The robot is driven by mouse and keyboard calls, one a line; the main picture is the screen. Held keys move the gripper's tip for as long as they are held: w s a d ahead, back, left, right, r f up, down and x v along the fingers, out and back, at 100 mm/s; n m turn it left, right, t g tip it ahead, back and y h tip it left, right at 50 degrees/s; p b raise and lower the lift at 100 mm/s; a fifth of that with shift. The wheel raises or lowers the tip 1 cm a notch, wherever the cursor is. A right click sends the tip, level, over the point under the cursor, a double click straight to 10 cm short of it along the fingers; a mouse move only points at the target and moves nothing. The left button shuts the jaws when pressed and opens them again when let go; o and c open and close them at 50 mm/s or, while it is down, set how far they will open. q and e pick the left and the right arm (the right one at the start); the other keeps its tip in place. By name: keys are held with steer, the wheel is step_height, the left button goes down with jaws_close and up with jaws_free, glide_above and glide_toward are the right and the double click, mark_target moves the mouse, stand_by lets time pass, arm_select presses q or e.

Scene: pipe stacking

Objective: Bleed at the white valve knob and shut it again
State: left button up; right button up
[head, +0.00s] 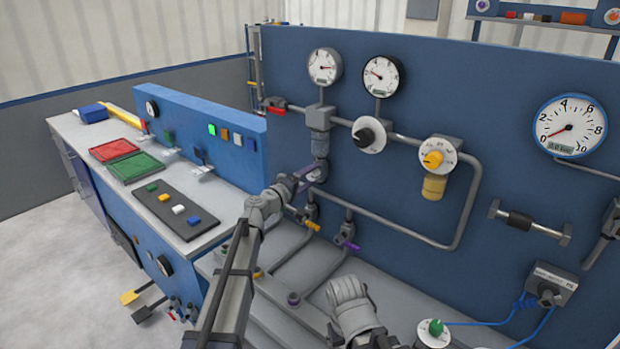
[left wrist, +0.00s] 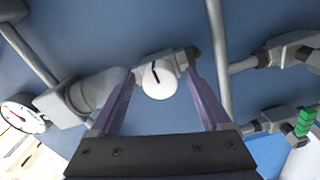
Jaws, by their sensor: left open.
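The white valve knob (left wrist: 160,80), round with a dark slot mark, sits on a grey fitting in the left wrist view. My left gripper (left wrist: 161,72) is open, with one purple finger on each side of the knob. Small gaps show between the knob and the fingers, and I cannot tell its depth relative to the tips. In the head view my left gripper (head: 311,172) is at the pipe below the grey cylindrical body (head: 319,142), and the knob is hidden there.
A white dial with a black knob (head: 367,136) and a yellow knob (head: 433,159) are to the right on the blue panel. Yellow (head: 312,225) and purple (head: 349,245) valve handles are below. Pipes run close around the gripper. Two gauges are above.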

arm_select(q)
steer(key=v, duration=0.7)
steer(key=shift+s+a, duration=0.25)
steer(key=shift+s, duration=0.05)
steer(key=s+d+f+m+g+y, duration=0.1)
steer(key=s+d+f+m+g, duration=0.2)
steer(key=s+f, duration=0.45)
steer(key=s+d+f+m+g+y, duration=0.2)
steer(key=s+f+m+g, duration=0.1)
steer(key=s+f+g, duration=0.4)
steer(key=s+a+f+m+g+y, duration=0.1)
steer(key=s+a+f+y, duration=0.1)
steer(key=s+a+y, duration=0.3)
steer(key=s+a+f+g, duration=0.2)
steer(key=s+f, duration=0.1)
steer(key=s, duration=0.4)
steer(key=s+a+f+m+g+y, duration=0.1)
steer(key=s+a+f+y, duration=0.1)
steer(key=s+a+y, duration=0.3)
steer(key=s+d+m+h, duration=0.1)
steer(key=s+d+m, duration=0.2)
steer(key=d, duration=0.8)
steer(key=s, duration=0.2)
steer(key=shift+s+d+f+g, duration=0.2)
steer(key=shift+s+d+g, duration=0.15)
steer(key=shift+g, duration=0.05)
